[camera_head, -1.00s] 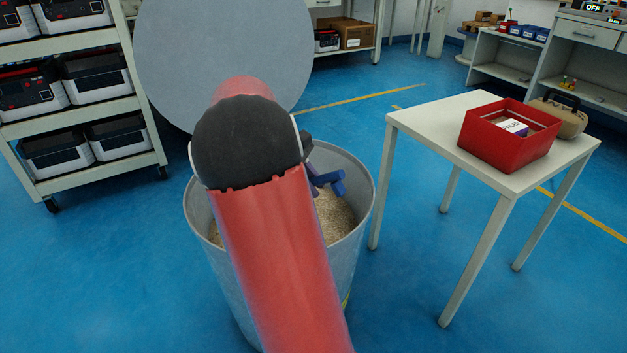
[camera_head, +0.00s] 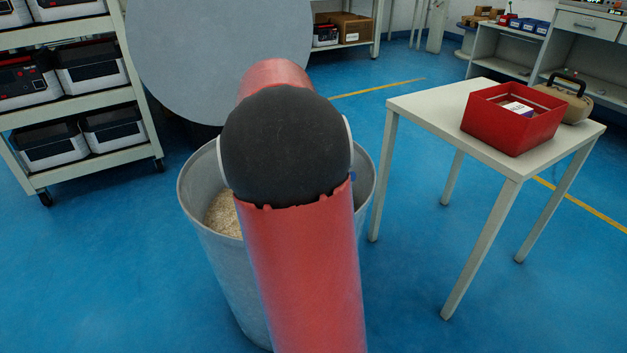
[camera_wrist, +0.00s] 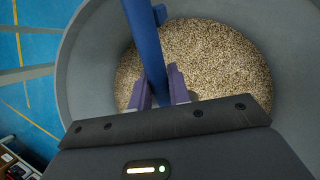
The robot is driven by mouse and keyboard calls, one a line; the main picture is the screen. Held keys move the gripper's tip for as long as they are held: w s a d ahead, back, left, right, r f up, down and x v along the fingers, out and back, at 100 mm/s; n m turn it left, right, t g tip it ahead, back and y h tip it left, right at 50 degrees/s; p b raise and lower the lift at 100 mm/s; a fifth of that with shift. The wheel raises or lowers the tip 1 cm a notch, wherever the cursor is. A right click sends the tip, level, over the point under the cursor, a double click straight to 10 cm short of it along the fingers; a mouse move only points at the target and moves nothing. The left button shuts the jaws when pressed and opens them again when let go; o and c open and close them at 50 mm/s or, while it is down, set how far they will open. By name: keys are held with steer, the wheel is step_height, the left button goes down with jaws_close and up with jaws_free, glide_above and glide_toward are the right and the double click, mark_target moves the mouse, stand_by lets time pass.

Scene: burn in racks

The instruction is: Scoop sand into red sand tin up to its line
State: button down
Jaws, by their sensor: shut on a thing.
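The red sand tin (camera_head: 512,135) is an open box on a small table at the right. A white label or card shows inside it; the tin's fill line and sand level cannot be made out. A tall grey bin (camera_head: 228,270) holds tan, grainy sand (camera_head: 224,214); the sand also shows in the wrist view (camera_wrist: 225,65). My gripper (camera_wrist: 161,88) is over the bin, shut on a blue handle (camera_wrist: 145,35), likely the scoop's; its far end is out of view. In the head view my arm hides the gripper.
The white table (camera_head: 440,110) stands right of the bin, with a beige case (camera_head: 570,102) behind the tin. A large round grey lid (camera_head: 220,55) stands behind the bin. A wheeled rack (camera_head: 90,100) is at the left. Blue floor is clear between bin and table.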

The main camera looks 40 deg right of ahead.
step_height(320, 180, up, 15)
steer(key=s+t+y+p, duration=0.1)
steer(key=t+p, duration=0.2)
steer(key=p, duration=0.6)
steer(key=shift+s+d, duration=0.25)
steer(key=shift+f, duration=0.1)
